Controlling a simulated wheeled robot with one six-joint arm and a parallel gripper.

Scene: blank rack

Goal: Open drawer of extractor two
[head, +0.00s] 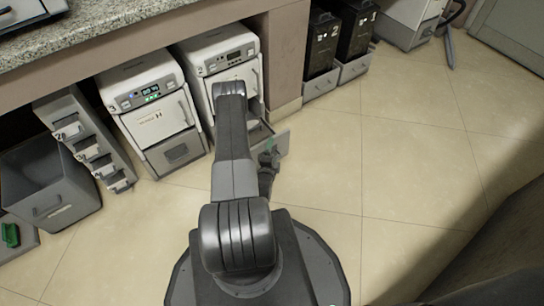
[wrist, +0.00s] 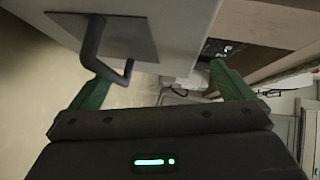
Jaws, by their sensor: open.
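Two white machines stand under the counter, a left one (head: 158,117) and a right one (head: 222,52). Their small numbers are too small to read surely. The right machine's lower grey drawer (head: 275,147) stands pulled out, its inside partly showing behind my arm. The left machine's lower drawer (head: 175,152) is shut. My gripper (head: 268,158) is low at the front of the pulled-out drawer. In the wrist view my gripper (wrist: 160,85) is open with green fingers apart. A grey bent handle (wrist: 92,45) on a pale front reaches near the left finger; I cannot tell if they touch.
Black units marked 2 (head: 321,45) and 1 (head: 356,30) stand further right, each above a grey drawer. A grey rack (head: 90,140) and an open grey bin (head: 50,190) are at left. The tiled floor (head: 400,170) to the right is clear.

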